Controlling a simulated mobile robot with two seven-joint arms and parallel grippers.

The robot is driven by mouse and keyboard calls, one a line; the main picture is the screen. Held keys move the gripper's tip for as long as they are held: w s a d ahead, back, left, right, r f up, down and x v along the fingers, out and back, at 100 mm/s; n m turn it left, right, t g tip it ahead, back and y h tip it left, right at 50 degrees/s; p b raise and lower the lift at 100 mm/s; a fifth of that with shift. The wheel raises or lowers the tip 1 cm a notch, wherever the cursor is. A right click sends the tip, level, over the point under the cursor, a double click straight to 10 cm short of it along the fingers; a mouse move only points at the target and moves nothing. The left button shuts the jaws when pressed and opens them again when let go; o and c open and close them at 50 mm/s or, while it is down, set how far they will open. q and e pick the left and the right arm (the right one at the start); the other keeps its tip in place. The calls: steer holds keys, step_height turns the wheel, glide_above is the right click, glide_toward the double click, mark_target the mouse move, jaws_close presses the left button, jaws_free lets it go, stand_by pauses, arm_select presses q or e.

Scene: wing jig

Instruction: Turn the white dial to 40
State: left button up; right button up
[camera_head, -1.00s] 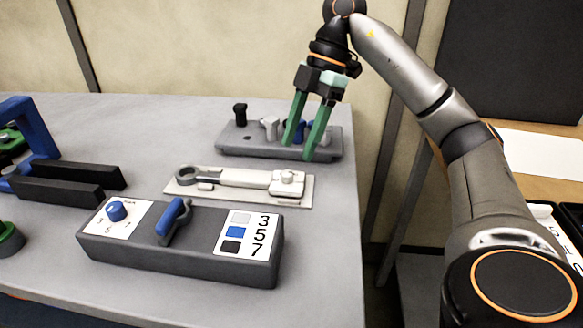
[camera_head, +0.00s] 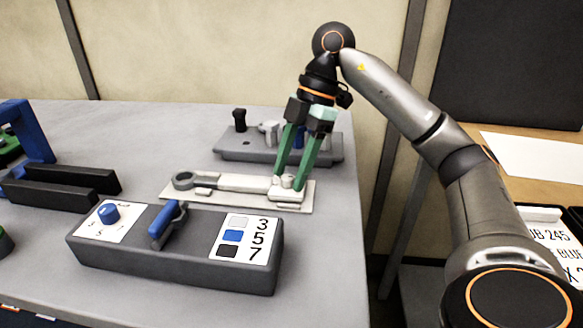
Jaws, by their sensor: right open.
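A white wrench-like tool (camera_head: 232,184) lies on a pale plate (camera_head: 180,199) on the grey table. It has a grey ring at its left end and a small round white knob (camera_head: 287,181) at its right end, which looks like the white dial. I cannot read any numbers on it. My right gripper (camera_head: 288,183) has green fingers and points down over the knob. The fingers are apart, one on each side of the knob, and partly hide it. I cannot tell whether they touch it. My left gripper is not in view.
A dark box (camera_head: 175,262) with a blue knob, a blue lever and a 3-5-7 colour label stands in front. A grey block (camera_head: 235,154) with black, white and blue pegs stands behind. Black bars (camera_head: 48,192) and a blue bracket (camera_head: 33,136) are at the left.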

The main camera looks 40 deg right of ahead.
steer(key=shift+c, duration=0.2)
jaws_close()
stand_by(0.4)
